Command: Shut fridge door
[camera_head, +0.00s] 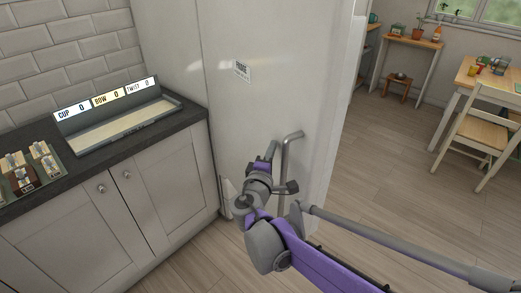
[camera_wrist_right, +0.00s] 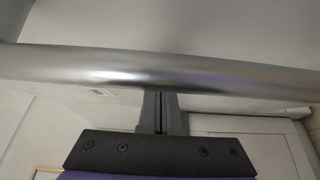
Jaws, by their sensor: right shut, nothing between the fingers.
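The white fridge door (camera_head: 255,110) stands tall in the middle of the head view, with a small label on it. I cannot tell whether it is fully shut or ajar. Its grey bar handle (camera_head: 286,165) is upright on the door. The handle also crosses the right wrist view as a thick metal bar (camera_wrist_right: 170,75). My right gripper (camera_head: 273,150) is at the left side of the handle, near its upper part. In the wrist view its fingers (camera_wrist_right: 163,98) are together, empty, and their tips reach the bar's edge; contact is unclear. My left gripper is out of view.
A dark worktop (camera_head: 190,115) over white cabinets is at the left, bearing a score tray (camera_head: 125,133) and a board with small blocks (camera_head: 28,165). Open wooden floor (camera_head: 390,170) lies right of the fridge. A chair (camera_head: 485,135) and table are farther right.

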